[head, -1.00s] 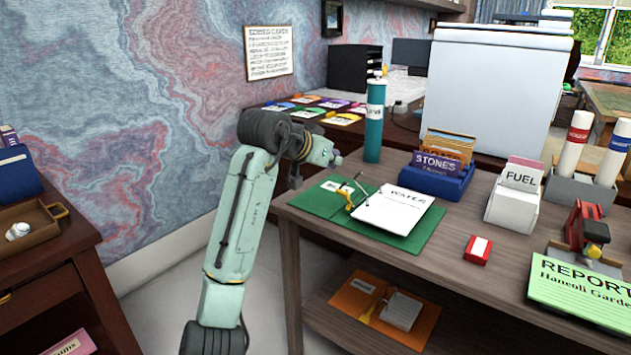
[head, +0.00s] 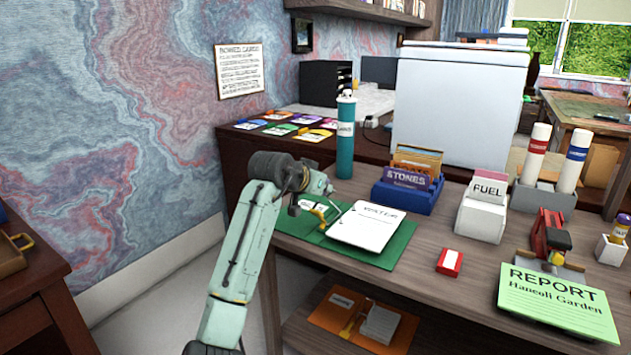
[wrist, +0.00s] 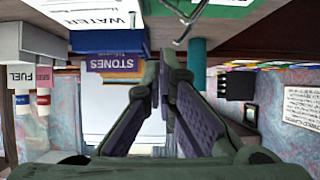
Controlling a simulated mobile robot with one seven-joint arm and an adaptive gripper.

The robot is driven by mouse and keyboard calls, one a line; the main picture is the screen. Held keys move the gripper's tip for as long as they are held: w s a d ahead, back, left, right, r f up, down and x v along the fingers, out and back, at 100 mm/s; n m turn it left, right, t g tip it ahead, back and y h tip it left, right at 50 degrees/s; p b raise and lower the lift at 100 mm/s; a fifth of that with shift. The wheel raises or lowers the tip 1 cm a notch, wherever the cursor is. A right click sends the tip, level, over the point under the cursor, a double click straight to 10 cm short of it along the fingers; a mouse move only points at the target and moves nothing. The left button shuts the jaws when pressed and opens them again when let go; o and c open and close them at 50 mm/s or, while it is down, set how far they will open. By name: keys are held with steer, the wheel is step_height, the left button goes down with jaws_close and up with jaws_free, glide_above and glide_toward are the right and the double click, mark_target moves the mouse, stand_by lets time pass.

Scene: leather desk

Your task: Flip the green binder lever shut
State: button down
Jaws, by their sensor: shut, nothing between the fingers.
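The green binder (head: 385,258) lies open on the desk with a white titled sheet (head: 372,227) on its right part. Its yellow lever (head: 318,213) sticks up near the left part, close to thin metal rings. My arm's end hangs over the binder's left back corner and hides part of it. In the upside-down wrist view, my gripper (wrist: 164,72) has its fingertips together with nothing between them. The binder's sheet (wrist: 95,10), green cover (wrist: 222,5) and metal ring (wrist: 186,18) show at the top edge, apart from the fingertips. The lever is not clear there.
A teal bottle (head: 345,140) stands just behind the binder. A blue STONES box (head: 407,192), a FUEL box (head: 481,210) and a small red box (head: 450,262) are to the right. An orange binder (head: 325,310) lies on the shelf below.

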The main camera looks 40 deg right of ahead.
mark_target(320, 217)
steer(key=shift+s+a+f, duration=0.3)
steer(key=shift+a+f, duration=0.35)
steer(key=shift+a, duration=0.1)
steer(key=shift+s+a+f, duration=0.3)
steer(key=shift+a+f, duration=0.3)
steer(key=shift+a, duration=0.1)
steer(key=shift+f, duration=0.1)
